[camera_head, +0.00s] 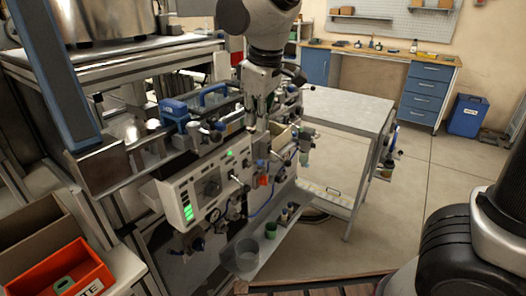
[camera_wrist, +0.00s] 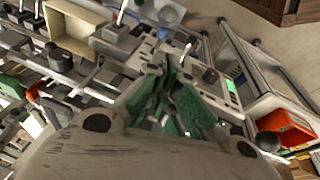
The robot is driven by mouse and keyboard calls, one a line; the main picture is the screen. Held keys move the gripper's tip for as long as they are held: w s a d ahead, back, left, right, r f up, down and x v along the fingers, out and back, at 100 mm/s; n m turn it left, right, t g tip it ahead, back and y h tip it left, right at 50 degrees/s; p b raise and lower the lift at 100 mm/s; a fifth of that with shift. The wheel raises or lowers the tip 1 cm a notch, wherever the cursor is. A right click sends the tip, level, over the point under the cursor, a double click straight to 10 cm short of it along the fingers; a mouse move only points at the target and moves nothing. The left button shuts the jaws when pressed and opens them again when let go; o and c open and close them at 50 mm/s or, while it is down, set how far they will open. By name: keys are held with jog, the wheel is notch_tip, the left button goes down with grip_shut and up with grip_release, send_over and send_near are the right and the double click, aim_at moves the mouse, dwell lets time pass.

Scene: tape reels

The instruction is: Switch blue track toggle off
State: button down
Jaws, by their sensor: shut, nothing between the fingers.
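My gripper (camera_head: 254,124) points down over the back edge of the white control panel (camera_head: 172,188). In the wrist view my gripper (camera_wrist: 178,76) shows its green-padded fingers brought together, with nothing between them, over the panel (camera_wrist: 212,96). A small pale lever (camera_wrist: 187,50) stands on the panel just beyond the fingertips; I cannot tell whether it is the blue track toggle or which way it is set. A dark lever with a black knob (camera_head: 235,176) sticks out of the panel front. Green lights (camera_head: 188,212) show at its left end. No toggle is clearly marked blue.
Blue-handled fittings (camera_head: 212,94) and clamps crowd the rack left of my gripper. An open wooden box (camera_wrist: 75,28) lies close by in the wrist view. An orange bin (camera_head: 64,272) stands at lower left. A grey table (camera_head: 345,108) is bare at right.

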send_near(255, 163)
jog(key=shift+w+a+f, duration=0.3)
jog(key=shift+w+f, duration=0.1)
jog(key=shift+f, duration=0.4)
jog(key=shift+w+a+f, duration=0.3)
jog(key=shift+w+f, duration=0.1)
jog(key=shift+f, duration=0.4)
jog(key=shift+w+a+f, duration=0.25)
jog(key=shift+w+f, duration=0.15)
jog(key=shift+f, duration=0.4)
